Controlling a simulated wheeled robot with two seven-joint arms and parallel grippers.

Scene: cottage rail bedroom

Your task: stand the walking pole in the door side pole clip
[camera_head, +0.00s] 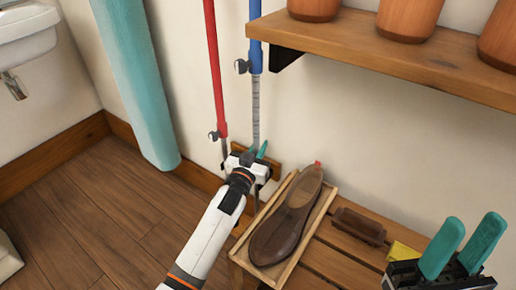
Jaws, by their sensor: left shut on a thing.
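A blue walking pole (256,60) with a grey lower shaft stands roughly upright near the wall. My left gripper (257,150) is shut on its lower shaft, with one teal finger showing to the right. A red pole (215,75) stands just to the left, its lower end partly hidden by my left gripper. A small wooden board (270,166) shows on the wall behind my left gripper. The clips cannot be made out clearly. My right gripper (462,248) is open and empty at the lower right, its two teal fingers apart.
A brown shoe (288,222) lies in a wooden tray on a slatted bench (333,262), beside a brown brush (359,226) and a yellow item (403,252). A shelf (400,62) with orange-brown pots overhangs at upper right. A teal roll (138,85) leans left.

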